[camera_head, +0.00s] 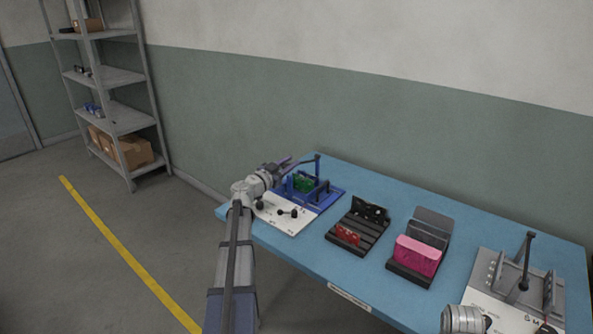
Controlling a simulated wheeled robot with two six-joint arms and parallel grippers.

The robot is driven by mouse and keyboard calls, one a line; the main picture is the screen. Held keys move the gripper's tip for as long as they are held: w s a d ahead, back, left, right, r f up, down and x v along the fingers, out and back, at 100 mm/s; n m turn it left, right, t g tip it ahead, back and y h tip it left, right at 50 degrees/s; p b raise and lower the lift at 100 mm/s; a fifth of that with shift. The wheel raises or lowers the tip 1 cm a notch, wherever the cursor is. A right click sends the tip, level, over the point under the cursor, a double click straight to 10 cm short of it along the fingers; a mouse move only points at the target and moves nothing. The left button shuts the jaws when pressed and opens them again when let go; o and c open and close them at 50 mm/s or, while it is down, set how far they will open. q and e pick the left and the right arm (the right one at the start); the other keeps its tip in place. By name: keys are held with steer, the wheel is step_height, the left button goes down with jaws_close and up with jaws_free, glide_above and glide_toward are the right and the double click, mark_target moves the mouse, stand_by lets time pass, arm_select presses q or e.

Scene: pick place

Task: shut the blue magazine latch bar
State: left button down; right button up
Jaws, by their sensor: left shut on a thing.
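The blue magazine (328,200) is a blue fixture on a white plate at the table's far left corner, with a green piece (302,183) in it. A dark upright with a knob (317,158) stands at its back. My left gripper (296,163) reaches over the magazine from the left and is shut at the slim latch bar near this upright. The bar is small and mostly hidden by the gripper, so its angle is hard to tell. A grey part of my right arm (464,319) shows at the bottom edge; its gripper is out of the picture.
On the blue table (318,262), a black tray with red pieces (347,234) and a black holder with a pink block (417,256) stand mid-table. A grey fixture with a tall lever (526,262) stands right. A shelf (122,118) stands far left.

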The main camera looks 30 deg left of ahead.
arm_select(q)
steer(key=shift+s+f+b, duration=0.2)
steer(key=shift+f+b, duration=0.3)
steer(key=shift+f, duration=0.25)
steer(key=shift+s+f+b, duration=0.25)
steer(key=shift+f+b, duration=0.95)
steer(key=shift+f, duration=0.2)
steer(key=c, duration=0.7)
jaws_free()
steer(key=shift+o, duration=0.2)
steer(key=s, duration=0.7)
steer(key=shift+s+a+b, duration=0.2)
steer(key=shift+s+b, duration=0.1)
steer(key=shift+s, duration=0.05)
